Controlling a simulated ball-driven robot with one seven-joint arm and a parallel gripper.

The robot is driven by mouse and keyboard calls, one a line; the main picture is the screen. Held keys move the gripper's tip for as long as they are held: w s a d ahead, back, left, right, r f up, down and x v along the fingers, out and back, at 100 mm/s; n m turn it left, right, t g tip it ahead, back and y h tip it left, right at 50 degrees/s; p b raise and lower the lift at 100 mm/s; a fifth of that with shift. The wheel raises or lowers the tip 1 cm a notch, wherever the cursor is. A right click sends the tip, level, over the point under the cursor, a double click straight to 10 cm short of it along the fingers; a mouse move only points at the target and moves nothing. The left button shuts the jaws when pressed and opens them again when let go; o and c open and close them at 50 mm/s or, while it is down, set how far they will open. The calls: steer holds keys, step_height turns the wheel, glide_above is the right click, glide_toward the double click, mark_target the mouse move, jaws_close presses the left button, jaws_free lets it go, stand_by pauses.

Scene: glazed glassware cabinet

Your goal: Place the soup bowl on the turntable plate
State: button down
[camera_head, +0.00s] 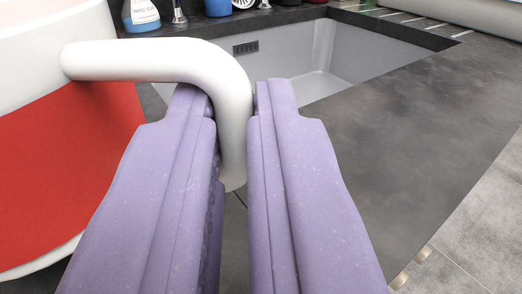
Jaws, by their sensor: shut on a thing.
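The soup bowl (65,175), as I take it, is a large white vessel with a red band and a thick white handle. It fills the left edge of the camera_head view and is cut off there. My gripper (234,100) has two purple fingers, one on each side of the outer, downward part of the handle. It is shut on the handle, and the bowl's body is left of the fingers. The bowl's underside and inside are mostly out of view. I see no turntable plate in this view.
A dark grey counter (400,110) holds a grey sink (325,55) beyond my fingers. A blue bottle (141,15) and other small items stand behind it. A drainer area (465,15) is at the back right. The counter's right edge drops to a tiled floor (480,235).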

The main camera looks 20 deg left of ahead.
steer(key=shift+w+f+b, duration=0.1)
steer(key=shift+f+b, duration=0.75)
steer(key=shift+f, duration=0.8)
steer(key=shift+f, duration=0.15)
steer(key=c, duration=1.2)
jaws_free()
steer(key=shift+o, duration=0.2)
steer(key=shift+r, duration=0.2)
steer(key=p+v, duration=0.7)
steer(key=v, duration=0.4)
steer(key=shift+s+p, duration=0.25)
steer(key=shift+p, duration=0.05)
steer(key=shift+s+d, duration=0.15)
steer(key=shift+s, duration=0.1)
steer(key=shift+c, duration=0.3)
